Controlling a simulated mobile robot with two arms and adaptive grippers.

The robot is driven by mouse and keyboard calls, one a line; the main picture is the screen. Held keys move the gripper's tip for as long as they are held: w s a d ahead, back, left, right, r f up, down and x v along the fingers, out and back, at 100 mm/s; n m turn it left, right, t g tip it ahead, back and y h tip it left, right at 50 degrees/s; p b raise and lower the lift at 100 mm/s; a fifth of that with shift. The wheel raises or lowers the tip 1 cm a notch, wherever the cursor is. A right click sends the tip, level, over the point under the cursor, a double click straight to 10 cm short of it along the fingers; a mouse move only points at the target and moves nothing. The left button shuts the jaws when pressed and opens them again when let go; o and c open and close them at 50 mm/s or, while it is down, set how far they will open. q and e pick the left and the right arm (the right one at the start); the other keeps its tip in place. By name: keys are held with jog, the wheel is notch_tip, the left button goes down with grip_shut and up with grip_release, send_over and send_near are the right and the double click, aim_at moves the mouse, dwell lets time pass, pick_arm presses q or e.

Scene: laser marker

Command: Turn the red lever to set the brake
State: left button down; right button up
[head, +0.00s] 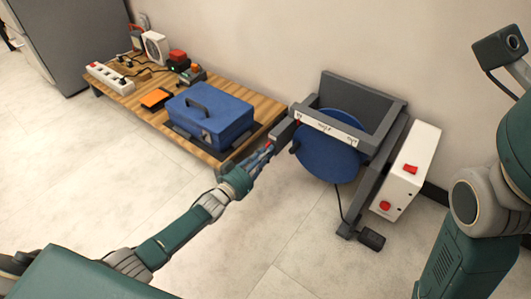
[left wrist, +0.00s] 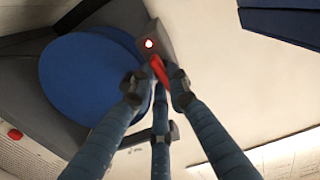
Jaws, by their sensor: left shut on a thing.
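The red lever (left wrist: 160,71) sits at the end of a grey block (left wrist: 151,42) with a small white and red dot on it. My left gripper (left wrist: 157,86) is shut on the lever, with its dark fingertips on either side of it in the left wrist view. In the head view my left gripper (head: 262,157) reaches the left side of the grey machine frame (head: 377,104), which carries a large blue disc (head: 330,160). The lever is mostly hidden by the fingers in the head view. My right gripper is out of view.
A low wooden table (head: 226,158) stands to the left, bearing a blue toolbox (head: 215,122), a power strip (head: 110,78) and small devices. A white box with red buttons (head: 410,170) is right of the frame. A pedal (head: 371,239) lies on the floor. The front floor is clear.

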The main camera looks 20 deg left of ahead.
pick_arm(q)
jog(key=shift+s+f+m, duration=0.1)
jog(key=shift+f+m, duration=0.05)
jog(key=shift+m, duration=0.25)
jog(key=c, duration=1.7)
grip_release()
jog(key=shift+o, duration=0.2)
jog(key=v, duration=1.2)
